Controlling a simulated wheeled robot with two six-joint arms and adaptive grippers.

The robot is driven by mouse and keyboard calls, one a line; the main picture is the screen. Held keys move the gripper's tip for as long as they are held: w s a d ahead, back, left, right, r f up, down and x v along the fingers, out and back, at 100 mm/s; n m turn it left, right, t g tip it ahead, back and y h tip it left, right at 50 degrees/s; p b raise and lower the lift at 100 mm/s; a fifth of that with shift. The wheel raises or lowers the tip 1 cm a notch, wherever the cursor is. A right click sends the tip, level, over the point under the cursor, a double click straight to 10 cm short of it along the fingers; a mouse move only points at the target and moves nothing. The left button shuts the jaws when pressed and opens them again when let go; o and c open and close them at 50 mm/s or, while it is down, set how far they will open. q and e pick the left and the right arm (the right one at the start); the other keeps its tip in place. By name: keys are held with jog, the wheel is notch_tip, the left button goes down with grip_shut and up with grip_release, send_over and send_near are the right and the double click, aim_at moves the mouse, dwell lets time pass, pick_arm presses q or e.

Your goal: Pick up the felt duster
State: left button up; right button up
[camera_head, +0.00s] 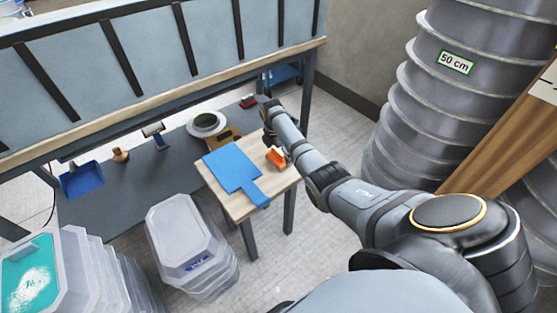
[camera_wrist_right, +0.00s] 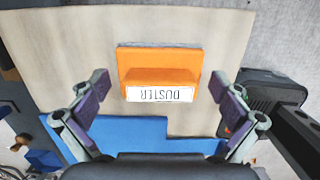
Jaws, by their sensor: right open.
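The felt duster is an orange block (camera_wrist_right: 160,68) with a white label reading "DUSTER" and a grey felt edge. It lies on a light wooden table top (camera_wrist_right: 50,50). My left gripper is not in view.
A blue paddle-shaped board (camera_head: 232,168) lies on the table beside the duster. A dark shelf (camera_head: 110,195) behind holds a dish (camera_head: 206,124), a brush and a blue dustpan (camera_head: 82,180). Stacked grey tubs (camera_head: 182,235) stand left; ribbed ducting (camera_head: 440,95) stands right.

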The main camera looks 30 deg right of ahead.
aim_at(279, 150)
jog(key=shift+r, duration=0.15)
jog(key=c, duration=1.1)
jog(key=shift+s+a, duration=0.1)
jog(key=c, duration=0.4)
jog(key=shift+o, duration=0.2)
jog(key=shift+r, duration=0.25)
notch_tip(279, 150, up, 3)
jog(key=shift+f+p, duration=0.1)
jog(key=shift+p, duration=0.45)
jog(key=s+a+r+p, duration=0.5)
jog(key=s+r, duration=0.4)
jog(key=s, duration=0.3)
jog(key=shift+a+r, duration=0.3)
jog(key=shift+a, duration=0.6)
